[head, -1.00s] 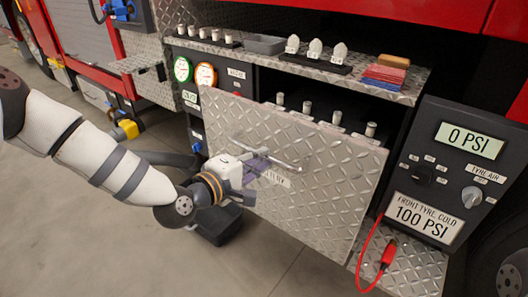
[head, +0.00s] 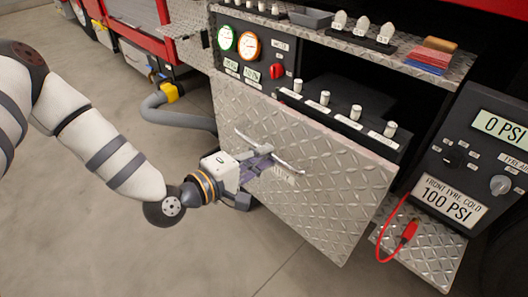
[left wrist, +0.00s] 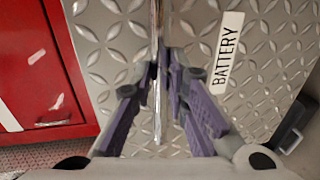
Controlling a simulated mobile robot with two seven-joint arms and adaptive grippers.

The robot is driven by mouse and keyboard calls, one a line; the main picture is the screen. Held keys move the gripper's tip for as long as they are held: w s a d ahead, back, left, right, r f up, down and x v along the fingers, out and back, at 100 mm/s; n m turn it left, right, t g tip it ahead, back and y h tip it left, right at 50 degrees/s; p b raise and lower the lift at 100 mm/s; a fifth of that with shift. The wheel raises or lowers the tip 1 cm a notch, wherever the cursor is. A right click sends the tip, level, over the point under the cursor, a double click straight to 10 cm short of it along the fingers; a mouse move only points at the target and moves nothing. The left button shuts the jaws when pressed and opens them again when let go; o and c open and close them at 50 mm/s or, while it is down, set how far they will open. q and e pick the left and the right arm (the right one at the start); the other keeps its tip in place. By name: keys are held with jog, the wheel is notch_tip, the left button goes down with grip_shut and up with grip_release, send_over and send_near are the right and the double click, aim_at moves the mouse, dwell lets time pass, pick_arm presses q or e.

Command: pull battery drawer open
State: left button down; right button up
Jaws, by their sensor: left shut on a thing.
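The battery drawer (head: 300,185) has a diamond-plate front and stands out from the cabinet, with a dark interior and several metal posts showing behind its top edge. Its bar handle (head: 284,164) crosses the front. My left gripper (head: 262,160) is shut on this handle, its purple fingers on either side of the bar. In the left wrist view the handle (left wrist: 157,110) runs upright between the fingers (left wrist: 160,75), beside the BATTERY label (left wrist: 227,52) on the drawer front. My right gripper is not in view.
A tyre-air panel (head: 470,170) stands at the right, with a red cable (head: 408,232) hanging beside it. A shelf (head: 340,45) above the drawer holds small items. A grey hose (head: 175,115) lies at the left. The floor in front is clear.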

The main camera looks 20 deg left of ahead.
pick_arm(q)
jog(key=shift+s+a+f, duration=0.1)
jog(key=shift+s+f, duration=0.15)
jog(key=shift+f, duration=0.35)
jog(key=c, duration=1.6)
grip_release()
jog(key=shift+o, duration=0.2)
jog(key=shift+w+r, duration=0.15)
jog(key=shift+r, duration=0.1)
jog(key=v, duration=1.2)
jog(key=shift+r, duration=0.1)
